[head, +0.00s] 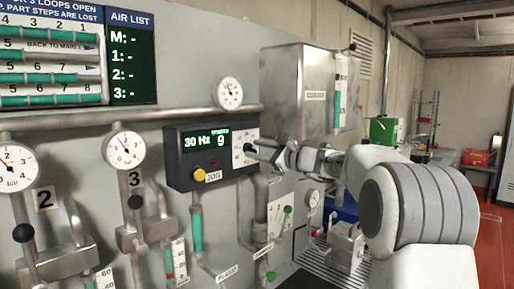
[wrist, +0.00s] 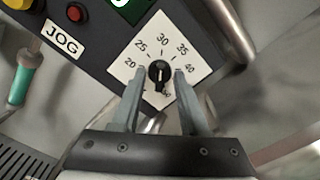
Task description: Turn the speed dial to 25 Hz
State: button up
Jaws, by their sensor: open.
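The speed dial is a small black knob (wrist: 159,73) with a white line on it, on a white scale plate (wrist: 193,70) marked 20, 25, 30, 35 and 40. Which end of the line points is hard to tell. The green display (head: 206,141) on the dark control box reads 30 Hz, with a 9 beside it. My gripper (wrist: 157,76) is open, with one finger on each side of the knob. Small gaps seem to show between fingers and knob. In the head view my gripper (head: 262,148) is in front of the scale plate (head: 239,156) and hides the knob.
A yellow button (head: 199,175) labelled JOG and a red button (wrist: 75,13) sit left of the dial. A pipe (head: 259,210) runs below the box. A metal cabinet (head: 293,85) and a round gauge (head: 229,93) are above it.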

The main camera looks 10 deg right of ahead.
grip_shut()
jog(key=shift+f+n+b, duration=0.15)
jog(key=shift+n+b, duration=0.15)
jog(key=shift+b, duration=0.35)
jog(key=shift+f+b, duration=0.1)
jog(key=shift+b, duration=0.35)
jog(key=n+b, duration=0.2)
jog(key=b, duration=0.1)
jog(key=shift+f+n, duration=0.1)
jog(key=shift+n, duration=0.2)
jog(key=n+b, duration=0.3)
jog(key=shift+a, duration=0.1)
jog(key=shift+n+b, duration=0.8)
jog(key=shift+b, duration=0.2)
jog(key=shift+r, duration=0.2)
